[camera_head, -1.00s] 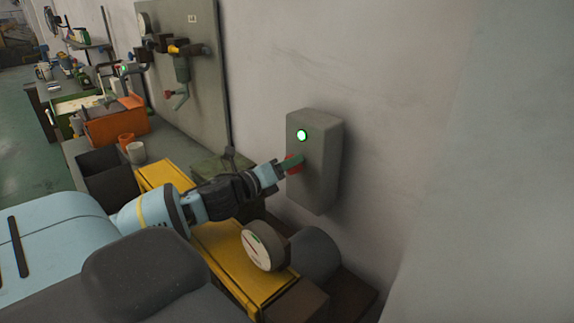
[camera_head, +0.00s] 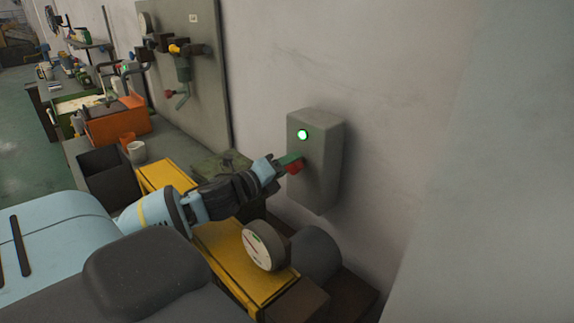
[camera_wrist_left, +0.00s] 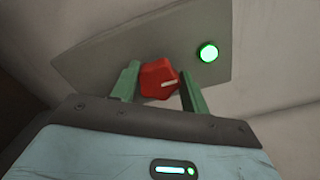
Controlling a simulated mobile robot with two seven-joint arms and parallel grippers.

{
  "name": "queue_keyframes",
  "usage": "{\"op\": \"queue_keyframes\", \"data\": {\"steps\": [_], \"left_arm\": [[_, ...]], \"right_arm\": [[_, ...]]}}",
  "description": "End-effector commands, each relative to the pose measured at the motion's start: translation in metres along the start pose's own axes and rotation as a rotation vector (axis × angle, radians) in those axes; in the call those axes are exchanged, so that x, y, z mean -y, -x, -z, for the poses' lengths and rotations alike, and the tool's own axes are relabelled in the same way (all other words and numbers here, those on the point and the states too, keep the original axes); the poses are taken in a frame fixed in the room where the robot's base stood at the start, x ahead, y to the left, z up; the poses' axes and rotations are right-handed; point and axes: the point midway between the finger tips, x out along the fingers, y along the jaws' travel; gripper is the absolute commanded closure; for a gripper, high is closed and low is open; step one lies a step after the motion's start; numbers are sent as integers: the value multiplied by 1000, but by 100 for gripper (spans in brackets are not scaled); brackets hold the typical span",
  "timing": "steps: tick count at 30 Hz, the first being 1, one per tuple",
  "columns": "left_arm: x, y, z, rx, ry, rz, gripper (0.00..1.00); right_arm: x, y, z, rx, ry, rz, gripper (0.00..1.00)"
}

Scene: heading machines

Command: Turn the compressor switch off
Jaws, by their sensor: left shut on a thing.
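The compressor switch is a red knob (camera_head: 294,168) on the front of a grey box (camera_head: 321,175) on the wall. A round lamp (camera_head: 302,134) above the knob glows green. My left gripper (camera_head: 288,160) is at the box, its green fingers shut on the knob. In the left wrist view the red knob (camera_wrist_left: 159,79) sits between the two fingers, its white mark pointing right. The lit green lamp (camera_wrist_left: 207,53) is to its right there. My right gripper is not in view.
A yellow bench part (camera_head: 225,255) with a round gauge (camera_head: 265,246) and a dark cylinder (camera_head: 315,254) lies below the box. A grey panel with pipes (camera_head: 205,85) stands left along the wall. The wall right of the box is bare.

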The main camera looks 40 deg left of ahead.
Motion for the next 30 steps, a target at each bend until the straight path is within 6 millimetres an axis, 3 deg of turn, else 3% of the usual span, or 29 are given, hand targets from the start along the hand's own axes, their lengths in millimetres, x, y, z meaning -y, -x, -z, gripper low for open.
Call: {"op": "queue_keyframes", "data": {"steps": [2, 3, 8, 20, 30], "left_arm": [[-1, 0, 2, -3, 4, -1, 78], [-1, 0, 2, -3, 4, -1, 52], [0, 0, 1, -2, 2, -1, 33], [-1, 4, 1, -1, 1, -2, 33], [-2, 31, 2, -4, 2, -4, 33]], "right_arm": [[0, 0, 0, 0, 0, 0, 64], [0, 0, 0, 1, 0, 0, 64], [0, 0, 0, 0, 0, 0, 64], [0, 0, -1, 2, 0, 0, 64], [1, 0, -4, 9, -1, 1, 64]]}}
